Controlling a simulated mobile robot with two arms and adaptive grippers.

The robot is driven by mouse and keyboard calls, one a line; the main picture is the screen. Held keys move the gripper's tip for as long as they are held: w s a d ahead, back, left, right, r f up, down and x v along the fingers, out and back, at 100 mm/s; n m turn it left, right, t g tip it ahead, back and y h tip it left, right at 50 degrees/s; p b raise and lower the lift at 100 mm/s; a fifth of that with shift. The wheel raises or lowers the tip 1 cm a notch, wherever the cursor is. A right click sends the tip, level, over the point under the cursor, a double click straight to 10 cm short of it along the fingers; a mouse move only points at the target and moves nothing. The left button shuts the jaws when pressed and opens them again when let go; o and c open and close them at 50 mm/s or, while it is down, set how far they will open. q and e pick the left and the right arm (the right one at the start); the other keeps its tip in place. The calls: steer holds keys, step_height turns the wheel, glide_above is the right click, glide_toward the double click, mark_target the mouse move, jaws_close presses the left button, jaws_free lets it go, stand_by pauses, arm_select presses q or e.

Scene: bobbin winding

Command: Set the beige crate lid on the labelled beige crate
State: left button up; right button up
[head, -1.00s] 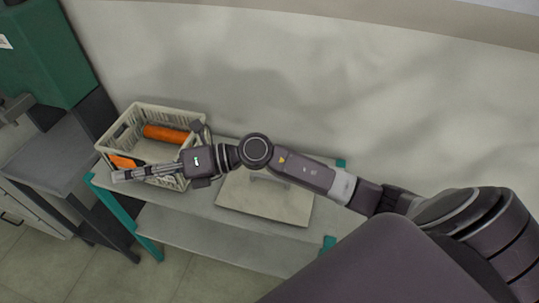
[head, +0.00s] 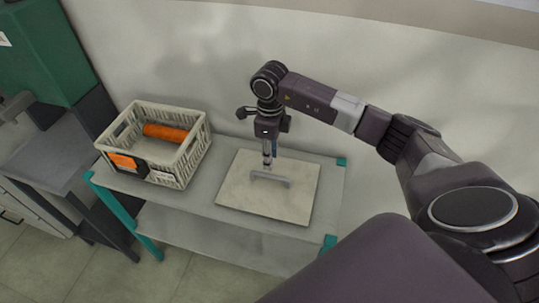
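The beige crate (head: 186,165) stands open-topped on the left part of the grey table. The beige lid (head: 240,197) lies flat on the table to the right of the crate, with a grey bar handle (head: 272,179) on top. My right gripper (head: 268,166) points down just above or behind the handle. Its fingers look close together, but whether they are open cannot be made out. My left gripper is not in view.
The grey table (head: 205,203) has teal corner posts (head: 328,243) and a lower shelf. A dark workbench (head: 55,155) and green machine (head: 40,50) stand at the left. The wall rises close behind the table.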

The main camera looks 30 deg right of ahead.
mark_target(270, 175)
step_height(270, 175, down, 8)
steer(key=b, duration=0.5)
steer(key=shift+r, duration=0.1)
steer(key=shift+c, duration=0.3)
jaws_close()
steer(key=shift+r+p, duration=1.35)
steer(key=shift+r, duration=1.2)
steer(key=shift+a, duration=0.1)
